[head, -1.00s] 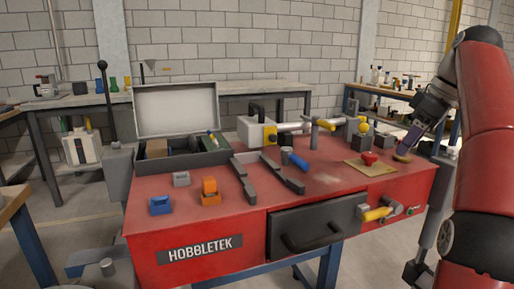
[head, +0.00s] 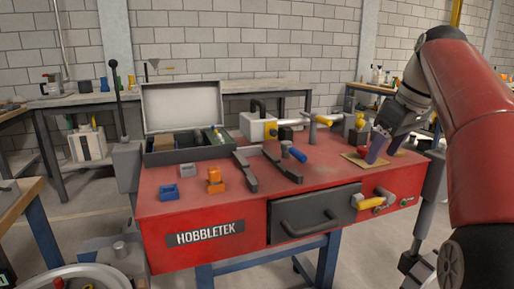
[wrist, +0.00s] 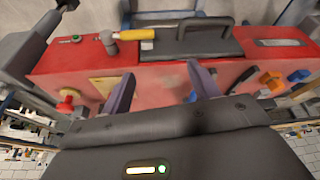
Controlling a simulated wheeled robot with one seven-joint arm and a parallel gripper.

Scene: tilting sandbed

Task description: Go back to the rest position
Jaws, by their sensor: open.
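My gripper (head: 378,148) is at the right end of the red bench (head: 225,205) in the head view, with its purple-grey fingers pointing down over a tan mat (head: 358,163). In the wrist view, the two fingers of my gripper (wrist: 162,87) stand well apart with nothing between them. The gripper is open and empty. Whether the fingertips touch the mat or hang above it, I cannot tell. A red knob-like thing (wrist: 67,105) shows at the left of the wrist view, beside the mat (wrist: 102,86).
The bench holds an open grey case (head: 182,105), blue (head: 169,192) and orange (head: 215,183) blocks, dark rails (head: 282,168) and a blue-handled tool (head: 298,154). A drawer handle (head: 313,215) and yellow handle (head: 371,203) stick out in front. Bench-top space between blocks and drawer edge is clear.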

